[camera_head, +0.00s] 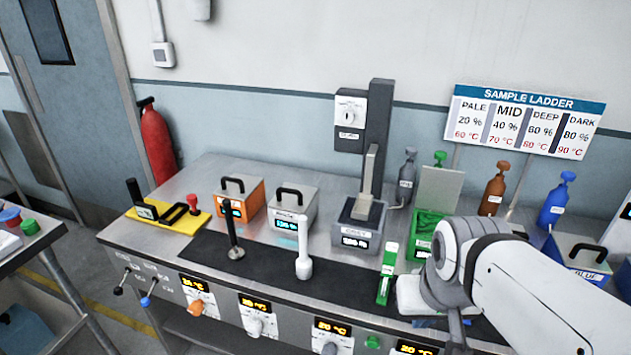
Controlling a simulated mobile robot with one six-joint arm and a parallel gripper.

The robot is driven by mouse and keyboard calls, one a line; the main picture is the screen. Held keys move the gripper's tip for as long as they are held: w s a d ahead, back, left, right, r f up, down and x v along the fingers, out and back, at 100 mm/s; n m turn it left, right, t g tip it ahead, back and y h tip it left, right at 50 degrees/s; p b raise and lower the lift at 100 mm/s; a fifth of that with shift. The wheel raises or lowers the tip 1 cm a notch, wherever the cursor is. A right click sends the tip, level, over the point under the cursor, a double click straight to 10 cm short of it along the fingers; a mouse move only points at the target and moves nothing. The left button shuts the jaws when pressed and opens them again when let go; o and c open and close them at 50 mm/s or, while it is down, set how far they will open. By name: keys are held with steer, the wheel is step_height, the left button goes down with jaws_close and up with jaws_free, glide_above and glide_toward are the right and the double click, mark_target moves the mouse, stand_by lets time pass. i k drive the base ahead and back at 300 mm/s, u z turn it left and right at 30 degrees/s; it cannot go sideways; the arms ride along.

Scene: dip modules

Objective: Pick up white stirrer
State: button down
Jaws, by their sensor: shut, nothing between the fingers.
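The white stirrer (303,250) stands upright on the black mat at the front of the steel bench, with a slim shaft and a wider lower end. My gripper (456,330) is at the right, near the front edge of the bench, well to the right of the stirrer and apart from it. It is shut and empty; my arm's wrist partly hides it. A similar black stirrer (234,240) stands to the left of the white one.
A grey module (291,212) and an orange module (237,200) stand behind the stirrers. A tall dark press (376,140) stands behind right. A green upright piece (387,268) stands between the white stirrer and my arm. The black mat (270,272) is clear between the stirrers.

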mark_target(304, 263)
steer(key=z, duration=0.05)
steer(key=k, duration=1.25)
steer(key=u, duration=0.55)
steer(key=i, duration=0.7)
steer(key=u, duration=0.45)
steer(key=i, duration=0.95)
steer(key=z, duration=0.35)
